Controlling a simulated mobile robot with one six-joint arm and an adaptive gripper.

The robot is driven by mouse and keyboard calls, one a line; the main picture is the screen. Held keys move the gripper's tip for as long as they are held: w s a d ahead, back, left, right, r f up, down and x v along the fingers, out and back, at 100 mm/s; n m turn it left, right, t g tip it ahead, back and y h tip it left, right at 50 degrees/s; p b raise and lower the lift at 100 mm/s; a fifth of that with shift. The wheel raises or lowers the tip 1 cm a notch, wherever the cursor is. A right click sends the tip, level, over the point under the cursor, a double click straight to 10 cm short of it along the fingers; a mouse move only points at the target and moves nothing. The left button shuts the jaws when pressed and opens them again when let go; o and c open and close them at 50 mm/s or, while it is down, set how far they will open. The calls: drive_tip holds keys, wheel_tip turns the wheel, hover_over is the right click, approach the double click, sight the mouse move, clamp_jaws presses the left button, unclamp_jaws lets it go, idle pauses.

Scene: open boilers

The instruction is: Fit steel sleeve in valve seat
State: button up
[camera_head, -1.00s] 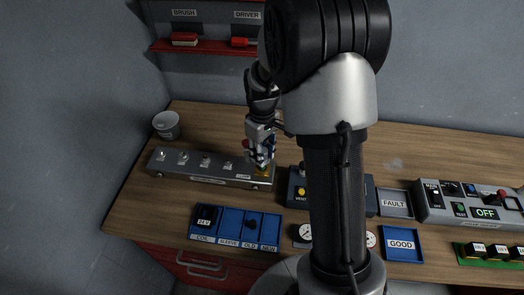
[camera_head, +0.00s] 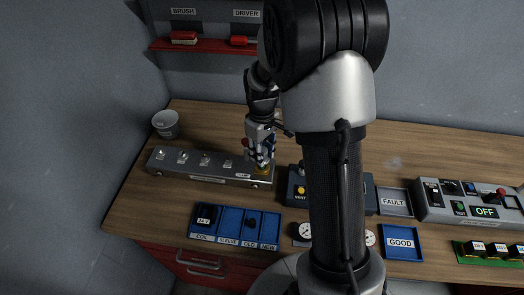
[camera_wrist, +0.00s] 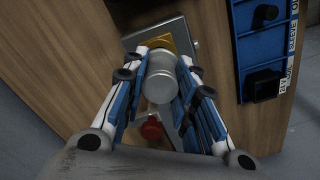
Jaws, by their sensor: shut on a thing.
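The steel sleeve (camera_wrist: 160,78) is a short silver cylinder between my gripper's fingers in the wrist view. My gripper (camera_wrist: 160,85) is shut on it. The brass-coloured valve seat (camera_wrist: 152,46) shows just beyond the sleeve, at the end of the grey manifold block. In the head view my gripper (camera_head: 262,162) points down over the right end of the manifold (camera_head: 208,171), with a bit of brass (camera_head: 263,170) under the fingertips. The fingers hide the sleeve there. I cannot tell whether the sleeve's far end is inside the seat or just above it.
A blue tray (camera_head: 234,211) with labelled compartments lies in front of the manifold. A dark box with a yellow button (camera_head: 301,190) stands close to the right. A grey cup (camera_head: 166,124) stands behind left. A red part (camera_wrist: 152,130) lies near the fingers.

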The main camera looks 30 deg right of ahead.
drive_tip(key=shift+f+b, duration=0.3)
drive_tip(key=shift+f, duration=0.2)
drive_tip(key=shift+f, duration=0.15)
idle(0.3)
drive_tip(key=shift+f+b, duration=0.5)
drive_tip(key=shift+f, duration=0.2)
drive_tip(key=shift+f, duration=0.3)
idle(0.5)
drive_tip(key=o, duration=1.2)
drive_tip(key=shift+c, duration=0.2)
